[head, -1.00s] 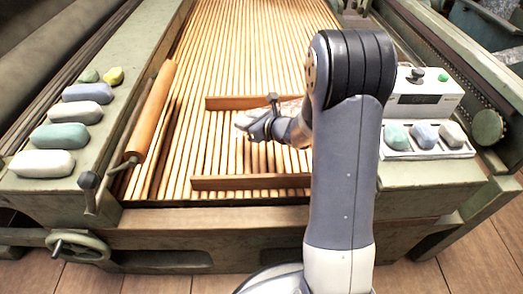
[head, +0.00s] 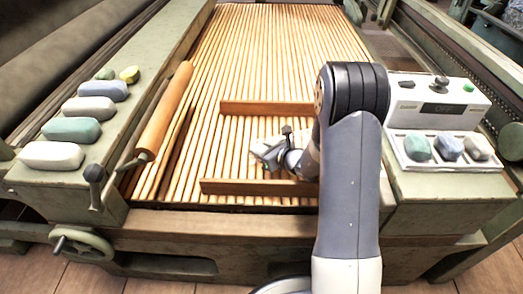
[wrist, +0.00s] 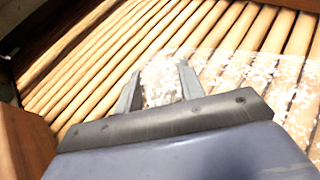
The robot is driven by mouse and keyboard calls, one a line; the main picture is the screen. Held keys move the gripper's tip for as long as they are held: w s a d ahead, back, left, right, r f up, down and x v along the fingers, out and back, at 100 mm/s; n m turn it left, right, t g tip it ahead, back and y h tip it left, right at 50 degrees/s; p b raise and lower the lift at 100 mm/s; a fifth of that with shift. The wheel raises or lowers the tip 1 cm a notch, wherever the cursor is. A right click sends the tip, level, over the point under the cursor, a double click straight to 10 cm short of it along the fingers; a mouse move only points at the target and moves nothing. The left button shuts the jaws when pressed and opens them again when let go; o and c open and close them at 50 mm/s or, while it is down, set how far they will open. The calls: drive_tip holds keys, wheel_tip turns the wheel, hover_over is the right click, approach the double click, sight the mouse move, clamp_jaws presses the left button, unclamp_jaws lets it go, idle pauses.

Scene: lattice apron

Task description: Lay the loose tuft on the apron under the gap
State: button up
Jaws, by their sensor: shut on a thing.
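The apron (head: 240,65) is a bed of pale wooden slats; it also fills the wrist view (wrist: 95,75). My gripper (head: 262,150) is low over the slats, between two brown wooden bars and closer to the near one. In the wrist view my gripper (wrist: 158,82) has its fingers apart around a whitish, speckled tuft (wrist: 160,88). A thin, see-through white web (wrist: 255,68) lies over the slats to the right of the fingers. Its border with the tuft is unclear. My arm hides that part of the apron in the head view, and I cannot make out the gap.
The far bar (head: 265,107) and near bar (head: 250,187) flank my gripper. An orange roller (head: 166,110) lies along the left edge. Several coloured tufts (head: 72,130) sit on the left ledge. A control box (head: 440,103) and a white tray (head: 455,163) stand on the right.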

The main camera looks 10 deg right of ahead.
drive_tip(key=shift+f, duration=0.15)
drive_tip(key=o, duration=0.9)
drive_tip(key=shift+o, duration=0.2)
